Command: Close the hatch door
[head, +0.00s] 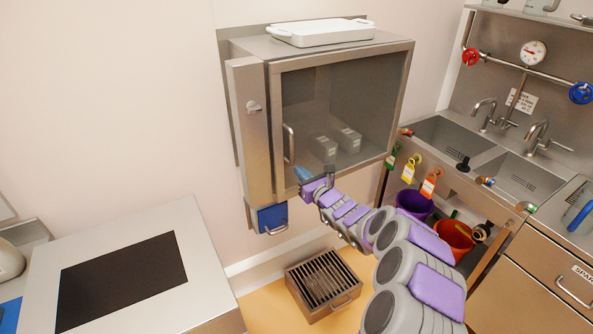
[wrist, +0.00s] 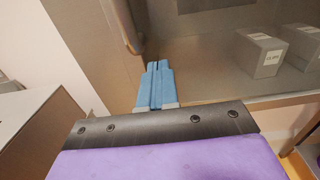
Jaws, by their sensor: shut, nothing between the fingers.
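The hatch door (head: 343,166) is a metal frame with a dark see-through pane on the front of a steel wall cabinet (head: 247,130). It looks shut or nearly shut; I cannot tell whether it sits flush. Its upright bar handle (head: 288,143) is on the left side of the frame. My gripper (head: 302,174) is at the door's lower left corner, below the handle. In the wrist view its blue fingers (wrist: 155,84) are together and empty, in front of the door's lower left part. I cannot tell whether they touch it.
Two grey boxes show behind the pane (head: 335,144). A white tray (head: 320,32) lies on the cabinet. A blue box (head: 271,218) hangs below it. A slatted metal box (head: 323,284) stands on the floor. Sinks (head: 450,140) are at right, a white counter (head: 195,245) at left.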

